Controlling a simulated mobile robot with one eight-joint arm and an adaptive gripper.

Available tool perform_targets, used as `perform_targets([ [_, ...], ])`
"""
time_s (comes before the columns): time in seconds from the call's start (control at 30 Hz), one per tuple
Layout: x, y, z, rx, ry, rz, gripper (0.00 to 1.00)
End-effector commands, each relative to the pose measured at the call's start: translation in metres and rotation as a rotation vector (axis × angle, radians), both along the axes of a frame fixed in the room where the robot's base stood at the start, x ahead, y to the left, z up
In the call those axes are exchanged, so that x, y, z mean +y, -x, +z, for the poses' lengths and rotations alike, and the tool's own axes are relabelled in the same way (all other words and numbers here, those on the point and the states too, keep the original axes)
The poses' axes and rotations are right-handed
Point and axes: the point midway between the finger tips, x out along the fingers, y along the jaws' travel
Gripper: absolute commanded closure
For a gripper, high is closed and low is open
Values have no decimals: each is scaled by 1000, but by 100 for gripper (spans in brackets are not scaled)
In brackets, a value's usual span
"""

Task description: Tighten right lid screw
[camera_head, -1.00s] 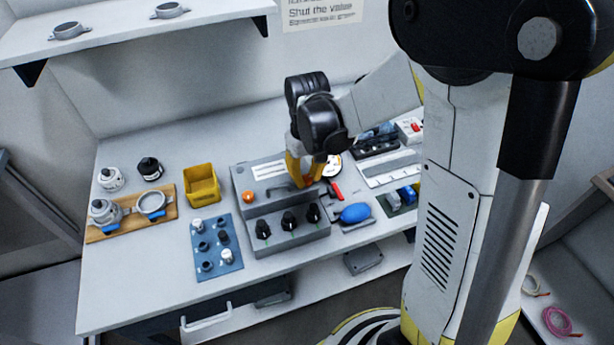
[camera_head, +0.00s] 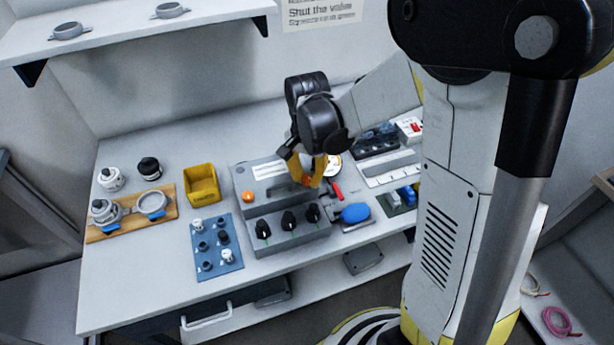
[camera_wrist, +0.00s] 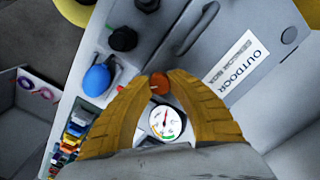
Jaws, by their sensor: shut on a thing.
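The grey sensor box (camera_head: 270,222) stands on the bench, with a labelled lid that also shows in the wrist view (camera_wrist: 222,55). The right lid screw (camera_wrist: 159,84) is an orange-red knob between my fingertips. My gripper (camera_head: 312,183) is over the right end of the lid; in the wrist view its yellow fingers (camera_wrist: 158,82) are shut on this screw from both sides. In the head view the fingers mostly hide the screw.
Black knobs (camera_head: 288,221) line the box's front. A blue bulb (camera_head: 356,213) and a red handle (camera_head: 337,190) are close on the right. A round gauge (camera_wrist: 166,122) is near my fingers. A yellow bin (camera_head: 214,193) and a blue mat (camera_head: 232,270) stand left.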

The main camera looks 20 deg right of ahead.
Motion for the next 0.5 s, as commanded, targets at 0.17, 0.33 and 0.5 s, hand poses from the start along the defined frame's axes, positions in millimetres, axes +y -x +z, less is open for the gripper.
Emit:
perform_targets([
  [0.17, 0, 0, 0, 0, 0, -167, 100],
  [0.33, 0, 0, 0, 0, 0, -328, 100],
  [0.5, 0, 0, 0, 0, 0, -482, 100],
])
